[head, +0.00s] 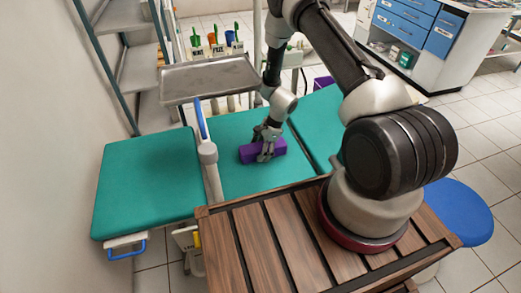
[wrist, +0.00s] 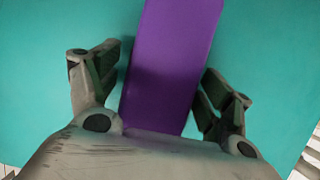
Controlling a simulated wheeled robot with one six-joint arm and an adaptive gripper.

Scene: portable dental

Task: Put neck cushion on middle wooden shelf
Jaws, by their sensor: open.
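The neck cushion is a purple block (head: 249,153) lying on the teal padding of the dental chair (head: 237,185) in the head view. My gripper (head: 266,148) is down at the cushion from above. In the wrist view the cushion (wrist: 172,55) runs between the two fingers of my gripper (wrist: 161,72), which are open, one on each side. A narrow gap shows by the left finger; contact on the right is unclear. A shelf rack stands at the upper left, with its middle shelf (head: 139,68) looking grey; whether it is wooden is unclear.
A grey metal tray (head: 208,78) and a post with a blue top (head: 207,150) stand left of my arm. A blue round stool (head: 458,213) is at the right. A white cabinet with blue drawers (head: 403,22) is at the back right. Slatted wood lies under my arm's base.

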